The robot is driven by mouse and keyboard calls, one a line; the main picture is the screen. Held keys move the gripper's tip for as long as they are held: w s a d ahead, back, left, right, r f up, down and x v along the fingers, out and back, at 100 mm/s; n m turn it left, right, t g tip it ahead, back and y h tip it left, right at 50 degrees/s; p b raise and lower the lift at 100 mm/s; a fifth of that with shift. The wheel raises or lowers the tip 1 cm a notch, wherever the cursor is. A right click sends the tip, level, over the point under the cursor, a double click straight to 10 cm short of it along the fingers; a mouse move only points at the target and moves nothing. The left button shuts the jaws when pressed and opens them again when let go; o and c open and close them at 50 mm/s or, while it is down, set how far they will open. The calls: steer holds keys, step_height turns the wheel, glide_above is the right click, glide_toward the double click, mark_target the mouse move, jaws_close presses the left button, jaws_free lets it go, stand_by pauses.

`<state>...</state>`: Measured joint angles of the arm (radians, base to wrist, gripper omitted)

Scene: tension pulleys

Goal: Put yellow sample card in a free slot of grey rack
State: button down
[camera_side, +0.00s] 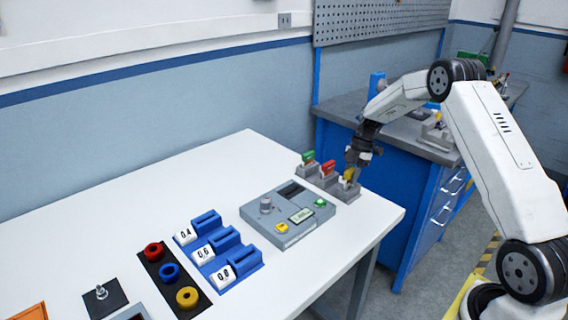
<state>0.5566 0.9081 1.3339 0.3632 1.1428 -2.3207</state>
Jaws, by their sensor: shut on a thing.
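The gripper hides part of the yellow card.
A grey device (287,215) with a knob, display and buttons stands in front of the rack. Blue holders (224,243) labelled 0.4, 0.6 and 0.8 and a black strip with coloured rings (170,272) lie further left. The table's back left is clear.

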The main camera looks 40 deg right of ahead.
steer(key=shift+f, duration=0.8)
stand_by(0.6)
steer(key=shift+c, duration=0.7)
jaws_free()
steer(key=shift+r, duration=0.1)
steer(key=shift+r, duration=3.95)
steer(key=shift+a, duration=0.1)
